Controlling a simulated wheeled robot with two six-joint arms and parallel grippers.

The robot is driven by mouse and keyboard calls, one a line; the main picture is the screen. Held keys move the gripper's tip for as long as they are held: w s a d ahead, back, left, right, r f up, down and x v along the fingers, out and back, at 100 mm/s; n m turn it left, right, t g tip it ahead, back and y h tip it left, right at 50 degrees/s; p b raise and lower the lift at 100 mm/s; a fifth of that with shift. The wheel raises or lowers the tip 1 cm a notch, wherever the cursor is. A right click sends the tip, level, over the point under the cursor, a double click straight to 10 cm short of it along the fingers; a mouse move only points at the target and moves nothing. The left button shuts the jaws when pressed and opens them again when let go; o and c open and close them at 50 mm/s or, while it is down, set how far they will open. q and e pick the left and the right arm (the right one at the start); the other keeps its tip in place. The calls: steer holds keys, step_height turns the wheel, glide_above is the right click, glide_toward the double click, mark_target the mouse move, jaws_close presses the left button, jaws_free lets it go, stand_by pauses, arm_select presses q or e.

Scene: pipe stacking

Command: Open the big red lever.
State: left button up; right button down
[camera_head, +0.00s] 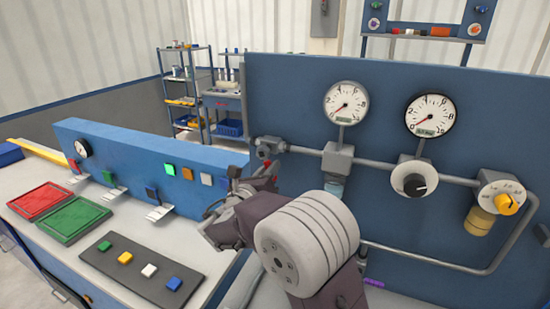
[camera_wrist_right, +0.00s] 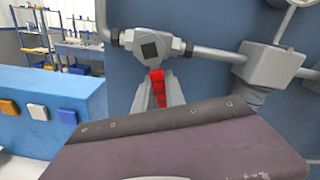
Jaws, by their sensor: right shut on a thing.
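The big red lever (camera_wrist_right: 157,86) hangs below a grey valve body (camera_wrist_right: 152,48) on the pipe in the right wrist view. My right gripper (camera_wrist_right: 158,98) has its two light grey fingers closed on either side of the lever. In the head view only a small red part of the lever (camera_head: 271,168) shows beside the valve (camera_head: 269,147). My right gripper (camera_head: 262,180) is there too, largely hidden by my own wrist and arm. The lower end of the lever is hidden by the gripper body. My left gripper is not in view.
On the left, a bench holds red (camera_head: 42,201) and green (camera_head: 63,223) trays and a dark mat with coloured blocks (camera_head: 105,245).

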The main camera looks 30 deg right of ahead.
steer(key=r+n+p, duration=0.1)
steer(key=n+p, duration=0.2)
steer(key=p, duration=0.2)
steer(key=s+d+r+n+p, duration=0.1)
steer(key=r+n+p, duration=0.1)
steer(key=n+p, duration=0.2)
steer(key=s+d+r+n+p, duration=0.1)
steer(key=n+p, duration=0.3)
steer(key=p, duration=0.2)
steer(key=shift+s+r, duration=0.1)
steer(key=shift+r, duration=0.05)
steer(key=shift+r+n+p, duration=0.2)
steer(key=shift+n+p, duration=1.1)
steer(key=shift+p, duration=0.4)
steer(key=c, duration=1.4)
jaws_free()
steer(key=shift+a, duration=0.1)
steer(key=shift+s, duration=0.1)
